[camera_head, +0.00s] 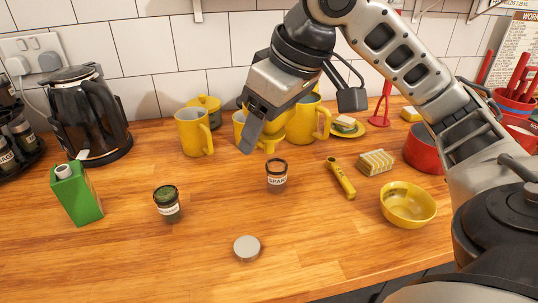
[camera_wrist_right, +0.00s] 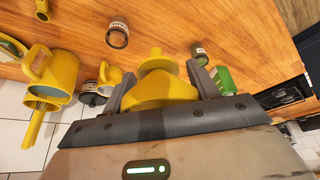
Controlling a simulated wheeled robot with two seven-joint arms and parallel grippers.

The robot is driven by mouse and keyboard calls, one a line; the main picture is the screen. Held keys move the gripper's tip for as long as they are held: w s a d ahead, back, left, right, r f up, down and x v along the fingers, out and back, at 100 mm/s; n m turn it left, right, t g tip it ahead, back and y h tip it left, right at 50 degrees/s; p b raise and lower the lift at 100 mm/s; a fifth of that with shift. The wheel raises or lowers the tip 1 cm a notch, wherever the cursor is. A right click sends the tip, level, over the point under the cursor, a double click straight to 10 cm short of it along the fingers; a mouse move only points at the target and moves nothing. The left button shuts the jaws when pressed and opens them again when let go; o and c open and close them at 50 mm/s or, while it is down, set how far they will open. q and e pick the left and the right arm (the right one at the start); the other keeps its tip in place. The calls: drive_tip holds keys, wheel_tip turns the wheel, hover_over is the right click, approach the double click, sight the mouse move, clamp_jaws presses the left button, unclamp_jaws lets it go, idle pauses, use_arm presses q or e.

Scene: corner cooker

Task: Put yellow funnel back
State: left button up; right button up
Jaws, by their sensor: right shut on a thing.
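The yellow funnel (camera_wrist_right: 160,86) sits between the two fingers of my right gripper (camera_wrist_right: 158,78) in the wrist view, its narrow spout pointing away from the gripper. In the head view my right gripper (camera_head: 256,127) is above the back middle of the counter, shut on the funnel. The funnel (camera_head: 270,143) is partly hidden there by the finger and overlaps the yellow mugs behind it. I cannot tell its exact height above the wood. My left gripper is not in view.
Yellow mugs (camera_head: 193,132) and a pot stand along the back. The front left counter is clear.

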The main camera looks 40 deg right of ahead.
drive_tip(key=w+d+f, duration=0.3)
drive_tip(key=d, duration=0.1)
drive_tip(key=b, duration=0.2)
hover_over(269, 161)
drive_tip(key=f, duration=0.2)
drive_tip(key=s+f, duration=0.1)
drive_tip(key=f, duration=0.1)
drive_tip(key=shift+d+f, duration=0.15)
drive_tip(key=shift+d, duration=0.05)
drive_tip(key=f, duration=0.1)
drive_tip(key=f+b, duration=0.1)
drive_tip(key=f, duration=0.1)
drive_tip(key=shift+w+d+f, duration=0.2)
drive_tip(key=shift+d, duration=0.05)
drive_tip(key=shift+f, duration=0.1)
drive_tip(key=shift+f, duration=0.35)
drive_tip(key=o, duration=0.9)
drive_tip(key=shift+a, duration=0.1)
drive_tip(key=shift+o, duration=0.2)
